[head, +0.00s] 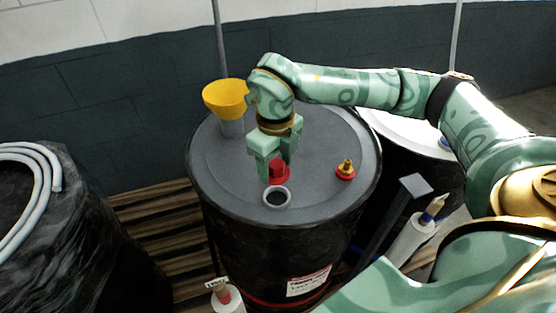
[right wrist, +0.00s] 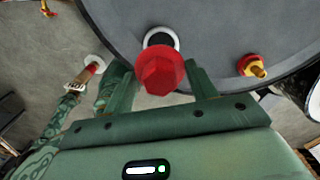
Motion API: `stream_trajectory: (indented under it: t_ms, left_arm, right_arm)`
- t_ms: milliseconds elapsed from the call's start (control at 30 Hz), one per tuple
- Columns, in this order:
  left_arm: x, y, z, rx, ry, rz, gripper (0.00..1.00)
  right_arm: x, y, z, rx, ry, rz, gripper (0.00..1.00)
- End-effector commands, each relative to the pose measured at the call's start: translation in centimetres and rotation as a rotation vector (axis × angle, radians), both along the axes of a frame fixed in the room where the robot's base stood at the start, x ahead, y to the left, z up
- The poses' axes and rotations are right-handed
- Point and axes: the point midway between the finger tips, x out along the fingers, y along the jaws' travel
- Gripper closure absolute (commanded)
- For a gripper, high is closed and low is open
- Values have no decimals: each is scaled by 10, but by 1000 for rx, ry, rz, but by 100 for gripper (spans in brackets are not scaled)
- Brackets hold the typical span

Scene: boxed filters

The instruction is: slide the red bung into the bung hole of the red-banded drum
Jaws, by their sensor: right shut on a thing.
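The black drum (head: 222,178) stands on a wooden pallet, with a red band (head: 275,301) low on its side. Its bung hole (head: 276,196), ringed in light grey, is open near the front of the lid; it also shows in the right wrist view (right wrist: 161,38). My right gripper (head: 276,172) is shut on the red bung (head: 279,171), just behind and above the hole. In the right wrist view the bung (right wrist: 160,72) sits between the fingers and overlaps the lower edge of the hole. The bung's lower end is hidden there.
A red fitting with a brass top (head: 345,170) stands on the lid to the right. A yellow funnel (head: 226,97) stands at the lid's back left. A black-wrapped drum with grey hose (head: 38,160) is at left. A white-topped drum (head: 400,133) is behind right.

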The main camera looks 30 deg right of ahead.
Motion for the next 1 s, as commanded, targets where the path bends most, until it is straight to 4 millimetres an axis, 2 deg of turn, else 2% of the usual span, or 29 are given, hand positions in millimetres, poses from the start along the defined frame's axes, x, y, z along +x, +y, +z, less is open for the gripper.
stream_trajectory:
  t_ms: [133, 533, 1000]
  left_arm:
    - [-5, -6, 0, -8, 7, -3, 64]
    - [-5, 1, 5, 1, 7, -1, 64]
    - [-7, 2, -26, 3, 14, 0, 64]
  right_arm:
    - [0, 0, 0, 0, 0, 23, 65]
    - [0, 0, 2, -1, -1, 23, 65]
    - [0, 0, -46, -1, 2, 21, 65]
